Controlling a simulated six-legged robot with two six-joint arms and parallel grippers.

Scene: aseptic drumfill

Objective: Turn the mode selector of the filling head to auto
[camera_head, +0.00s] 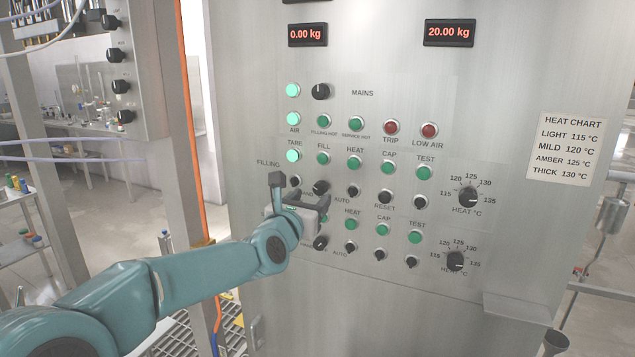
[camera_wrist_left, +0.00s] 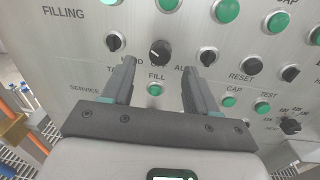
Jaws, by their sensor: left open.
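The mode selector (camera_head: 320,187) is a round black knob in the filling row of the steel panel, between partly hidden HAND and AUTO labels. In the left wrist view the selector (camera_wrist_left: 160,52) shows just beyond and between the fingertips, with a small pale mark toward its left side, the HAND side. My left gripper (camera_head: 302,190) is open in front of the panel, its fingers either side of the selector in the wrist view (camera_wrist_left: 158,66). I cannot tell whether a finger touches it. My right gripper is not in view.
A similar service-row knob (camera_head: 320,243) sits below. Green buttons, small black switches and a heat dial (camera_head: 468,197) lie close by on the panel. A heat chart (camera_head: 571,148) is at right. An orange conduit (camera_head: 190,120) runs down the left side.

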